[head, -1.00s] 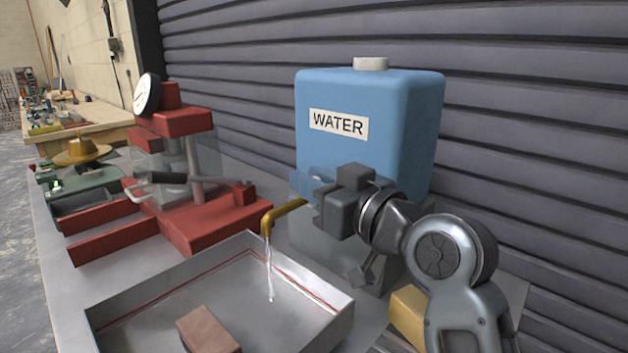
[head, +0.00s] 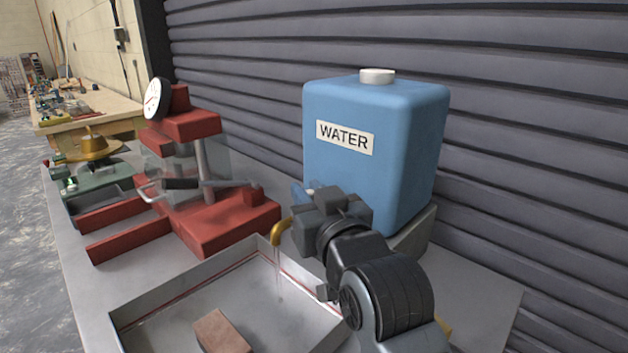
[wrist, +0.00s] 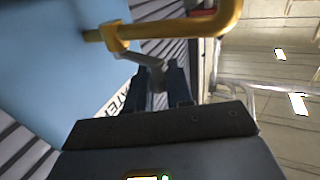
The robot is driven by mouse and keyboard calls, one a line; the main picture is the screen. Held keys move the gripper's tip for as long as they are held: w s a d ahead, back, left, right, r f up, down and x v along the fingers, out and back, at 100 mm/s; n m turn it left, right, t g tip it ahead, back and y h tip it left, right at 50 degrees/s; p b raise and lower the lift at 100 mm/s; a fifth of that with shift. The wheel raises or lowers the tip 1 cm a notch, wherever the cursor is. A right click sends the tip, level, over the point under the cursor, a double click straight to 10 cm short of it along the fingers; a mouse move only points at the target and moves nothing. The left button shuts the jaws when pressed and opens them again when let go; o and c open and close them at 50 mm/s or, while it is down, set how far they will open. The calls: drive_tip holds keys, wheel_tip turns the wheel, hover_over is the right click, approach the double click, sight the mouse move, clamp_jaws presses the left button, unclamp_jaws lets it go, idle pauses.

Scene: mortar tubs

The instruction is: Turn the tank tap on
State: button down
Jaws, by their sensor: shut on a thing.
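The blue water tank (head: 400,125), labelled WATER, stands on a grey block against the shutter. Its brass tap (head: 281,231) sticks out over the metal tray (head: 190,292); a thin stream of water (head: 279,272) falls from the spout. The brass pipe also crosses the top of the wrist view (wrist: 180,30). My gripper (head: 306,193) is at the tap, in front of the tank's lower front. In the wrist view my gripper (wrist: 160,90) is shut on the tap's small grey lever (wrist: 150,64). My wrist hides much of the tap in the head view.
A brick (head: 222,332) lies in the tray. A red press (head: 225,220) with a dial and a lever stands left of the tank. A wooden bench (head: 95,112) with tools is farther back. Bare tabletop (head: 480,285) shows right of the tank.

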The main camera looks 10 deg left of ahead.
drive_tip(key=shift+w+a+r+m+t+h, duration=0.15)
drive_tip(key=shift+a+m+t+h, duration=0.1)
drive_tip(key=shift+m+h, duration=0.25)
drive_tip(key=shift+w+a+r+m+t+h, duration=0.15)
drive_tip(key=shift+m+t+h, duration=0.15)
drive_tip(key=shift+h, duration=0.4)
drive_tip(key=shift+r+m+h, duration=0.1)
drive_tip(key=shift+m+h, duration=0.2)
drive_tip(key=shift+h, duration=0.1)
drive_tip(key=c, duration=1.3)
unclamp_jaws()
drive_tip(key=shift+o, duration=1)
drive_tip(key=shift+s+a+f, duration=0.1)
drive_tip(key=shift+f, duration=0.1)
drive_tip(key=shift+s, duration=0.1)
drive_tip(key=b+v, duration=0.1)
drive_tip(key=v, duration=0.6)
drive_tip(key=shift+s, duration=0.3)
drive_tip(key=shift+f, duration=0.1)
